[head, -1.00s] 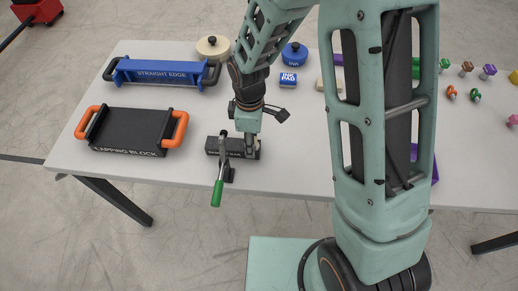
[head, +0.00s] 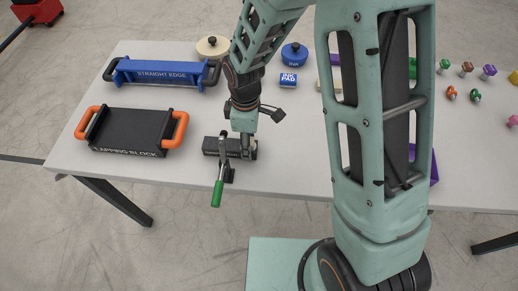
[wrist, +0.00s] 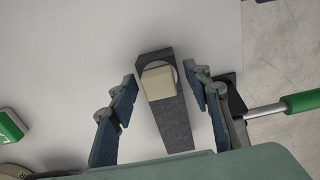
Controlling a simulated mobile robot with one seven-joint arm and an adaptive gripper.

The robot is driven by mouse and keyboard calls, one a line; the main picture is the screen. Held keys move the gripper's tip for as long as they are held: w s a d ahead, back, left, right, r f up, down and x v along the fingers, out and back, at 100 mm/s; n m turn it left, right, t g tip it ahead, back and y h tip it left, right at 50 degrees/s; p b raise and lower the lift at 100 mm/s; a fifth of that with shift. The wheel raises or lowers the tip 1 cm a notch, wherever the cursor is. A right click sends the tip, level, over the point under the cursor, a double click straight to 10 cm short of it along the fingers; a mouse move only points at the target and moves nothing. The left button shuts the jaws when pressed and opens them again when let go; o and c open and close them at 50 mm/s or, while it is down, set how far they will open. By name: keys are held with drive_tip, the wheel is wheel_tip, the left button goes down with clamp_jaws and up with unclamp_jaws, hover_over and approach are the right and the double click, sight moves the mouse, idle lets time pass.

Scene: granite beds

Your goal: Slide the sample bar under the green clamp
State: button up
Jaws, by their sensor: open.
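The sample bar (head: 212,146) is a dark bar lying near the table's front edge. In the wrist view its speckled grey length (wrist: 175,128) runs between my gripper's fingers, with a beige block and a curved pale edge at its far end. My gripper (wrist: 163,74) is open, one finger on each side of the bar; gaps show on both sides. In the head view my gripper (head: 248,152) is low at the bar's right part and partly hides it. The green clamp (head: 217,193) stands at the bar's front side, its green handle pointing forward; the handle also shows in the wrist view (wrist: 302,102).
The orange-handled lapping block (head: 128,132) lies to the left, with the blue straight edge (head: 160,73) behind it. A blue ink pad (head: 288,80) and round blue tin (head: 294,54) stand behind my gripper. The table's front edge is close.

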drive_tip(key=shift+r+p, duration=2.15)
drive_tip(key=shift+r, duration=0.85)
wheel_tip(320, 180, up, 12)
